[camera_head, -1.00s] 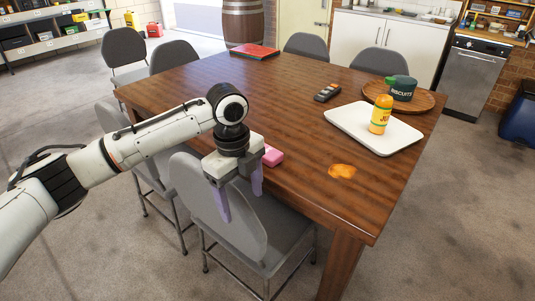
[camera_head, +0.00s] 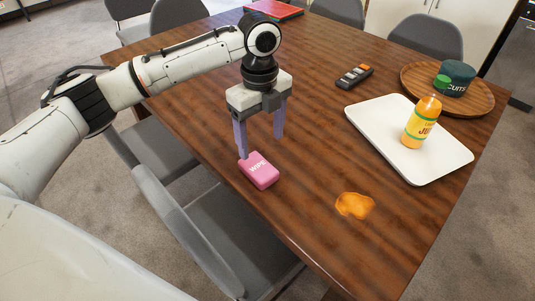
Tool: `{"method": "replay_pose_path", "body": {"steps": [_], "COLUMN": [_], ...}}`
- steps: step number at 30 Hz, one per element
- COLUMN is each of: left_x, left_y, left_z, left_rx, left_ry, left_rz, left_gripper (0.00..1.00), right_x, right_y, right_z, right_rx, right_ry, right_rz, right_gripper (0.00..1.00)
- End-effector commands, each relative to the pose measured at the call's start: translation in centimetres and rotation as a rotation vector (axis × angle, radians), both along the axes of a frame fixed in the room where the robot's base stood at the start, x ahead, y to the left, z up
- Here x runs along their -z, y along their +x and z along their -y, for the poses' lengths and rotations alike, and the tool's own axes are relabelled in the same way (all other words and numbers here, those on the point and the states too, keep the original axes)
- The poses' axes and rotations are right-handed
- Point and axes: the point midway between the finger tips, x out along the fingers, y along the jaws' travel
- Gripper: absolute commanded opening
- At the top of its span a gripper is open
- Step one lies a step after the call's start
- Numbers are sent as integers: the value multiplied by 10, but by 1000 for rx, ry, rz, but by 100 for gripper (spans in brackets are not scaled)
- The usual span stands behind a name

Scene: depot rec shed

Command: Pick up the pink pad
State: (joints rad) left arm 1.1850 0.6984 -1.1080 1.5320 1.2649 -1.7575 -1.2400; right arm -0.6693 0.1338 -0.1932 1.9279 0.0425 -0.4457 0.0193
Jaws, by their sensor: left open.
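The pink pad (camera_head: 259,171), marked "WIPE", lies flat on the brown wooden table (camera_head: 310,125), near the edge closest to the chairs at the front left. My left gripper (camera_head: 261,147) points down with its two purple fingers spread apart and nothing between them. The fingers are just behind and above the pad in the picture; the left fingertip shows close to the pad's far edge. I cannot tell whether it touches. My right gripper is not in view.
An orange spill (camera_head: 355,205) lies right of the pad. A white tray (camera_head: 375,119) carries an orange juice bottle (camera_head: 422,122). Behind are a round wooden tray (camera_head: 479,101) with a dark green biscuit tin (camera_head: 457,78), a remote (camera_head: 355,76) and a red folder (camera_head: 273,9). Grey chairs (camera_head: 220,225) stand along the edge.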

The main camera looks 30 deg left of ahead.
Motion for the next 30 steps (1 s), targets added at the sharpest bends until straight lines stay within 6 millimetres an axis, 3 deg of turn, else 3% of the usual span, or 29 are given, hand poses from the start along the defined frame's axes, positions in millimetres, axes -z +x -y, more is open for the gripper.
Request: {"method": "replay_pose_path", "body": {"steps": [7, 11, 21, 30], "left_x": [37, 45, 90, 94], "left_y": [-1, -1, -6, -6], "left_z": [0, -1, -1, -1], "left_rx": [-1, -1, -1, 1], "left_ry": [0, 1, 1, 0], "left_rz": [-3, -2, -2, -1], "left_gripper": [70, 70, 70, 70], "right_x": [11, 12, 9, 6], "right_y": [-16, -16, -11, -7], "right_z": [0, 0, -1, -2], "right_rx": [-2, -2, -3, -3], "right_ry": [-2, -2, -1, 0], "right_rz": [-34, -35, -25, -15], "right_gripper": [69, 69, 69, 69]}}
